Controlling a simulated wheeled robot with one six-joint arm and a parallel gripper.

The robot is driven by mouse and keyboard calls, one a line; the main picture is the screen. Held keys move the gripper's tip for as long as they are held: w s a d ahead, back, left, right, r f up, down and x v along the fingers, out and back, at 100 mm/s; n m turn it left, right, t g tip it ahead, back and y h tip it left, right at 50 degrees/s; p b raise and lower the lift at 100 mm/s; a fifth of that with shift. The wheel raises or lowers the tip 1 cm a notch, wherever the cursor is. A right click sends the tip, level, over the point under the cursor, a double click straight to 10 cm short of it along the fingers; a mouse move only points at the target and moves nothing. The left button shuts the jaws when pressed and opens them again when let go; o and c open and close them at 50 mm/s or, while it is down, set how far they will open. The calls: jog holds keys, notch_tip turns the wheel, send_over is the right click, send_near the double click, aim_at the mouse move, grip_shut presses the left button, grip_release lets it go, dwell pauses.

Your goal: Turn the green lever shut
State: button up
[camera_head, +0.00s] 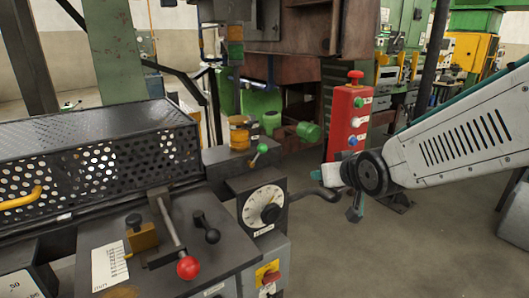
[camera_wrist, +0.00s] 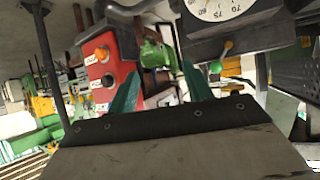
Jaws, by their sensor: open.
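The small lever with a green knob (camera_head: 262,149) stands tilted on the dark machine housing, just above the dial. Its lower end is yellow-orange. It also shows in the wrist view (camera_wrist: 216,66), right of the fingers, with the orange end at its upper right. My gripper (camera_head: 335,192) is to the right of the lever and lower in the head view, with a clear gap between them. Its teal fingers are spread apart and empty in the wrist view (camera_wrist: 160,70). Nothing hides the knob.
A red-knobbed lever (camera_head: 188,267) and a perforated guard (camera_head: 95,150) are to the left. A red button box (camera_head: 340,125) stands behind. Open floor lies at lower right.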

jog(key=w+a+n+t+y, duration=0.1)
jog(key=w+a+t+y, duration=0.15)
jog(key=w+a, duration=0.35)
jog(key=n+t+y, duration=0.1)
jog(key=t+y, duration=0.1)
jog(key=y, duration=0.1)
send_near(265, 150)
jog(key=w, duration=0.1)
jog(key=x, duration=0.8)
jog(key=shift+a, duration=0.3)
grip_shut()
